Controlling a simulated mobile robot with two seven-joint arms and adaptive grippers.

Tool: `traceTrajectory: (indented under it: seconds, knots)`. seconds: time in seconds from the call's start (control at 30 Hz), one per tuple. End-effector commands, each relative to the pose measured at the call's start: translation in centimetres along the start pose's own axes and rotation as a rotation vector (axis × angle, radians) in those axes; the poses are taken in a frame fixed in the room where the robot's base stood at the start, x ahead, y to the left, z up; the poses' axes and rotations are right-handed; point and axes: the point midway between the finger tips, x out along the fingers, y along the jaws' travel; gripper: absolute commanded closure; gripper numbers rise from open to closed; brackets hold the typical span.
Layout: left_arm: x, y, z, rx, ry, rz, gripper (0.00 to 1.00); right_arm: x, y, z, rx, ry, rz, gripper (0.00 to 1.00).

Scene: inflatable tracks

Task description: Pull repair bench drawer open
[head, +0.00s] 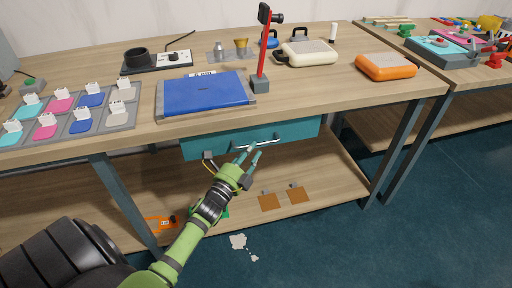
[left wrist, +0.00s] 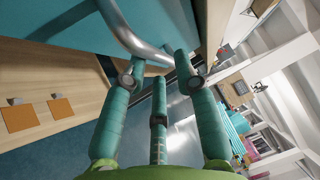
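The repair bench (head: 300,88) has a wooden top with a teal drawer (head: 300,131) under its front edge. The drawer front looks close to the bench edge; how far it stands out is hard to tell. Its silver bar handle (head: 268,142) also shows in the left wrist view (left wrist: 128,34). My left gripper (head: 248,152) is at the handle, with its teal fingers spread. In the left wrist view, the bar passes between the fingertips (left wrist: 145,42), and the fingers do not look closed on it. My right gripper is not in view.
A lower shelf (head: 335,180) with brown squares (head: 269,201) lies below the drawer. Bench legs (head: 398,150) stand at both sides. A blue case (head: 205,93), a red-armed stand (head: 263,55) and an orange case (head: 386,67) sit on top. Floor in front is mostly clear.

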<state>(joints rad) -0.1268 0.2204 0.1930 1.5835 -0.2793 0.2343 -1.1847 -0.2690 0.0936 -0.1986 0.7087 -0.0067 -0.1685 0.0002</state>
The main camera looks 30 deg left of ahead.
Motion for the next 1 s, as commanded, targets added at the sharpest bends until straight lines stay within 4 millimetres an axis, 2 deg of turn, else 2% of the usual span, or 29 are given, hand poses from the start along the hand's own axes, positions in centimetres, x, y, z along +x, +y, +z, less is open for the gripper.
traceTrajectory:
  seconds: [0.1,0.2,0.47,0.57,1.0]
  knots:
    - [1.5,0.0,0.0,-0.001,-0.001,0.0,0.7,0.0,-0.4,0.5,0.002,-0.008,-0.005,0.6]
    - [2.0,0.1,0.0,-0.001,0.0,0.002,0.7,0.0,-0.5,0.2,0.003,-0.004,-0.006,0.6]
    - [2.2,0.1,0.0,-0.002,0.0,0.003,0.7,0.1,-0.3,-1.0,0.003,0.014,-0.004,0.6]
    - [2.1,0.1,0.0,-0.002,0.0,0.003,1.0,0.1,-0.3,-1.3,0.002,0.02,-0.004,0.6]
    - [1.7,0.0,-0.4,-0.005,-0.001,0.003,1.0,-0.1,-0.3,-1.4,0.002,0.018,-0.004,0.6]
